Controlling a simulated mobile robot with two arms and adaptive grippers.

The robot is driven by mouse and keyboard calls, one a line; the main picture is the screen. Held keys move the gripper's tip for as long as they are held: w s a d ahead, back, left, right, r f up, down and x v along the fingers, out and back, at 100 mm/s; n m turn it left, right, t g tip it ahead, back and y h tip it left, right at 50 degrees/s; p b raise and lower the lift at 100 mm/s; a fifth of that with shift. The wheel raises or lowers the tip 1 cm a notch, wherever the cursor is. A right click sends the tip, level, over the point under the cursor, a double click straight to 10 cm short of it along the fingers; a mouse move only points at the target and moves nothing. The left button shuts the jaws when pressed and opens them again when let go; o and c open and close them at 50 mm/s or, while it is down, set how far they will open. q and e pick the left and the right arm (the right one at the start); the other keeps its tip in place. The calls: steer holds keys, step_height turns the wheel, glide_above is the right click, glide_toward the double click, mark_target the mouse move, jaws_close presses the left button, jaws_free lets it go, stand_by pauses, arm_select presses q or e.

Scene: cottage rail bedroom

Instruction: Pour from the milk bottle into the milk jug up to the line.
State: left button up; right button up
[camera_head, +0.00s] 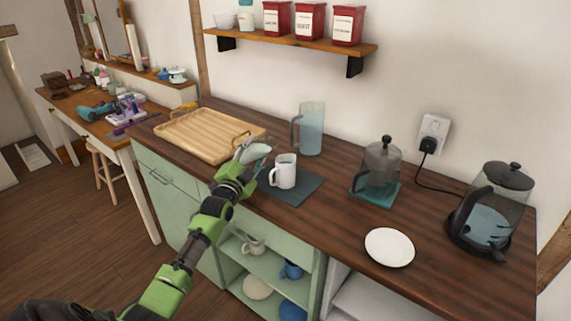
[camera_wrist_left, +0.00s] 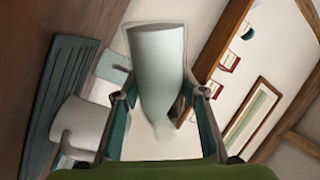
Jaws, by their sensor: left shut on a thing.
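My left gripper (camera_head: 243,167) is above the counter, just left of the white milk jug. It is shut on the pale milk bottle (camera_head: 257,152), which is tipped well over. In the left wrist view the bottle (camera_wrist_left: 156,60) is between the fingers, its wide end away from the camera and its narrow part nearer. The milk jug (camera_head: 285,170) stands upright on a dark mat (camera_head: 305,188), handle to the left; it also shows in the left wrist view (camera_wrist_left: 82,125). No stream of milk shows. The jug's line and its inside level cannot be made out. My right gripper is not in view.
A tall clear pitcher (camera_head: 312,130) stands behind the jug. A wooden tray (camera_head: 200,150) lies at left. A French press (camera_head: 380,165), a white plate (camera_head: 390,247) and a kettle (camera_head: 490,212) stand at right. Bare counter lies between the mat and the plate.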

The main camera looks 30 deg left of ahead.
mark_target(252, 146)
arm_select(q)
steer(key=shift+a+r+m+b, duration=0.25)
steer(key=shift+m+b, duration=0.35)
steer(key=shift+m, duration=0.4)
steer(key=shift+r+m+h, duration=0.3)
steer(key=shift+r+m, duration=0.15)
steer(key=shift+m, duration=0.15)
steer(key=shift+a+r+m, duration=0.1)
steer(key=shift+r+m, duration=0.15)
steer(key=shift+m, duration=0.15)
steer(key=shift+d+r+m+t+p, duration=0.35)
steer(key=shift+r+m+p, duration=0.3)
steer(key=shift+m, duration=0.25)
stand_by(0.9)
